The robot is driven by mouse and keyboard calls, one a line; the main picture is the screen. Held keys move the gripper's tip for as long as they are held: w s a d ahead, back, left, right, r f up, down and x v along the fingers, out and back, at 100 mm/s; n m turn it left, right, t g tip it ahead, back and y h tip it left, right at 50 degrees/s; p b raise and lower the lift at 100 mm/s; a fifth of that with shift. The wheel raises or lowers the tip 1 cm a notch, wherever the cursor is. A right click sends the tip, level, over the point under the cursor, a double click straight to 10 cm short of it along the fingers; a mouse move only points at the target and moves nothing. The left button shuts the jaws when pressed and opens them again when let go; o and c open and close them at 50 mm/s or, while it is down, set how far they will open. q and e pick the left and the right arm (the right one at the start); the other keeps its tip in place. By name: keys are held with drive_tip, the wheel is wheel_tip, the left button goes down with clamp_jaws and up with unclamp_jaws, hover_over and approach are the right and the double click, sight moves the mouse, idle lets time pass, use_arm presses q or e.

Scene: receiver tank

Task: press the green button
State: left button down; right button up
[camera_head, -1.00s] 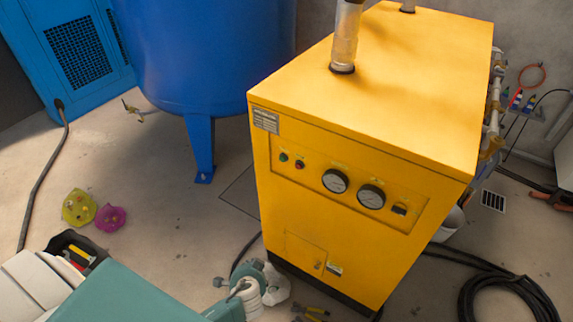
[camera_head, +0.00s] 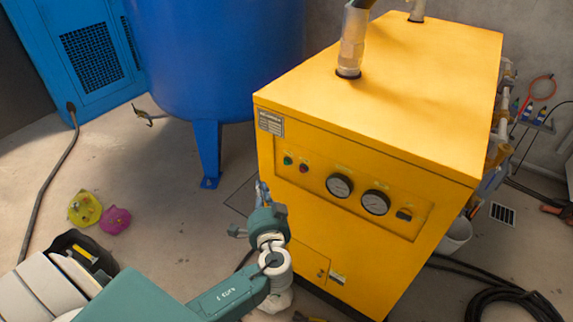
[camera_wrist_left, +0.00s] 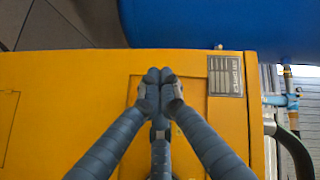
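The green button (camera_head: 287,160) is small and round. It sits at the left end of the recessed control panel (camera_head: 345,200) on the yellow cabinet's front. A red button (camera_head: 304,168) is just right of it. My left gripper (camera_head: 262,190) is below and left of the green button, close to the cabinet front. In the left wrist view, its fingers (camera_wrist_left: 160,76) are drawn together at the tips with nothing between them, in front of the yellow panel. The buttons are not visible there and may be behind the fingers. I cannot tell any contact. My right gripper is not in view.
Two gauges (camera_head: 340,185) and a dark switch (camera_head: 404,214) are farther right on the panel. A nameplate (camera_wrist_left: 226,75) is above the panel's left end. A blue tank (camera_head: 215,60) stands behind left. Hoses (camera_head: 510,290) lie on the floor at right.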

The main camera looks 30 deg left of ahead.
sight(286, 163)
use_arm(q)
drive_tip(key=w+b, duration=0.3)
drive_tip(key=w, duration=0.5)
drive_tip(key=shift+w+d, duration=0.35)
drive_tip(key=shift+w, duration=0.05)
drive_tip(key=shift+w+f, duration=0.1)
idle(1.3)
drive_tip(key=shift+w+b, duration=0.3)
drive_tip(key=shift+b, duration=0.05)
